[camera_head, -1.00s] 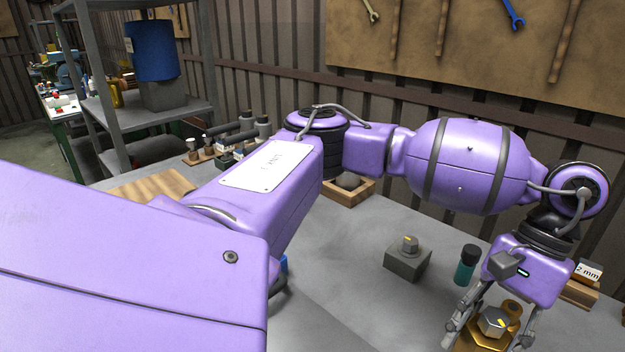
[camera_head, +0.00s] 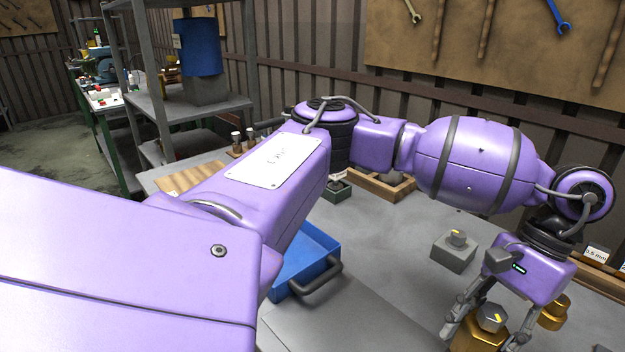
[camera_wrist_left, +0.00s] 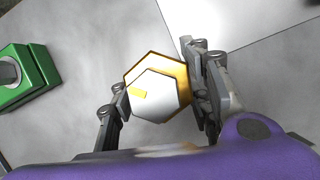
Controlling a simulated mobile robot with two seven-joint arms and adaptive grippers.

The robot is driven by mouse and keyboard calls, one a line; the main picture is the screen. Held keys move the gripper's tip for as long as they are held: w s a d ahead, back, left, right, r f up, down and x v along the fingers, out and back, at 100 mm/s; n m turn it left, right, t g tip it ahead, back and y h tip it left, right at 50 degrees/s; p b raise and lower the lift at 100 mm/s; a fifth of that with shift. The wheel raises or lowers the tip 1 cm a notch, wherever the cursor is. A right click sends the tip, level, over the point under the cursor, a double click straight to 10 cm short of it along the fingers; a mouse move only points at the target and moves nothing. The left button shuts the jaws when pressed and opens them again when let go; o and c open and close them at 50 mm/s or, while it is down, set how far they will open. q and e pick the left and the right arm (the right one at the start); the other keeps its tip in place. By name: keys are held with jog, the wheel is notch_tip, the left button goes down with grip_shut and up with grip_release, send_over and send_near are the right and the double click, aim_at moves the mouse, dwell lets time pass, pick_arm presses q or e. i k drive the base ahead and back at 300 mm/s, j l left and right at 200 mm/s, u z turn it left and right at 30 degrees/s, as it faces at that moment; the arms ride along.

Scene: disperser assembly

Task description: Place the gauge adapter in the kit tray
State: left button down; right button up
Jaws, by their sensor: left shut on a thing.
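My left gripper (camera_head: 476,332) is at the lower right of the head view, pointing down and shut on a gold hexagonal piece with a grey hex top and yellow mark, which I take as the gauge adapter (camera_head: 491,317). In the left wrist view the adapter (camera_wrist_left: 158,92) sits between the fingers (camera_wrist_left: 160,103), over grey surface. I cannot tell how high it is held. A blue tray (camera_head: 306,262) with a dark handle, probably the kit tray, lies left of the gripper, partly hidden by my arm. My right gripper is out of view.
A grey block (camera_head: 454,254) with a hex top stands behind the gripper. Another gold part (camera_head: 554,313) is just right of it. A wooden tray (camera_head: 385,188) lies farther back. A green block (camera_wrist_left: 25,78) shows in the wrist view. The table between gripper and blue tray is clear.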

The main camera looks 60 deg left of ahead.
aim_at(290, 260)
jog(key=k+u, duration=0.3)
jog(key=k, duration=0.25)
jog(key=k+j+u, duration=0.25)
jog(key=k, duration=0.3)
